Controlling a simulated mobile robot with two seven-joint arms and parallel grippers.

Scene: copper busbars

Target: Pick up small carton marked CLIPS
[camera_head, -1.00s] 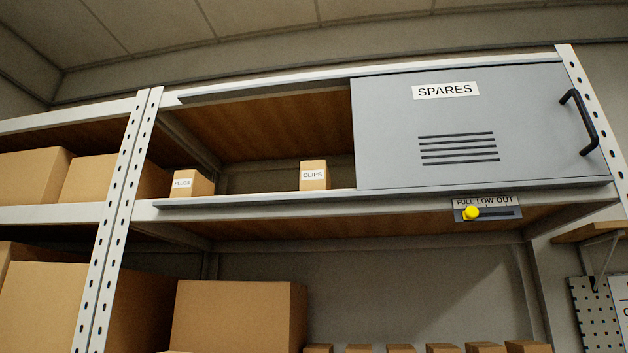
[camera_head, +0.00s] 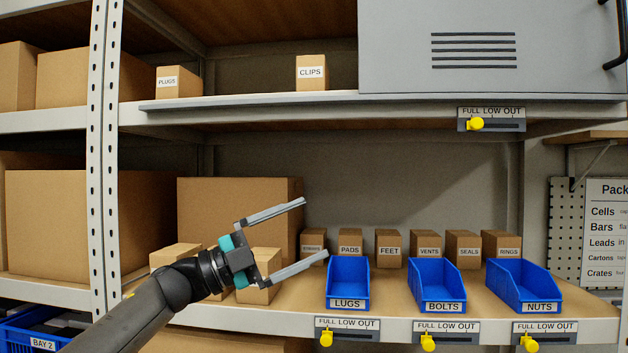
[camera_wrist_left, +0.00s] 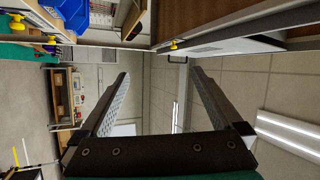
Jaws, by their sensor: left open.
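The small carton marked CLIPS (camera_head: 311,84) stands upright on the upper shelf, left of the grey sliding door, with its label facing me in the head view. My left gripper (camera_head: 316,229) is open and empty. It is in front of the lower shelf, well below the CLIPS carton, its fingers pointing right. In the left wrist view the two open fingers (camera_wrist_left: 158,85) have nothing between them. The CLIPS carton cannot be made out in the left wrist view. My right gripper is not in view.
A carton marked PLUGS (camera_head: 180,83) stands left on the upper shelf. The grey door (camera_head: 490,70) covers the right part. The upper shelf's front edge (camera_head: 300,101) carries a yellow slider (camera_head: 476,124). Blue bins (camera_head: 348,282) and several small cartons stand on the lower shelf.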

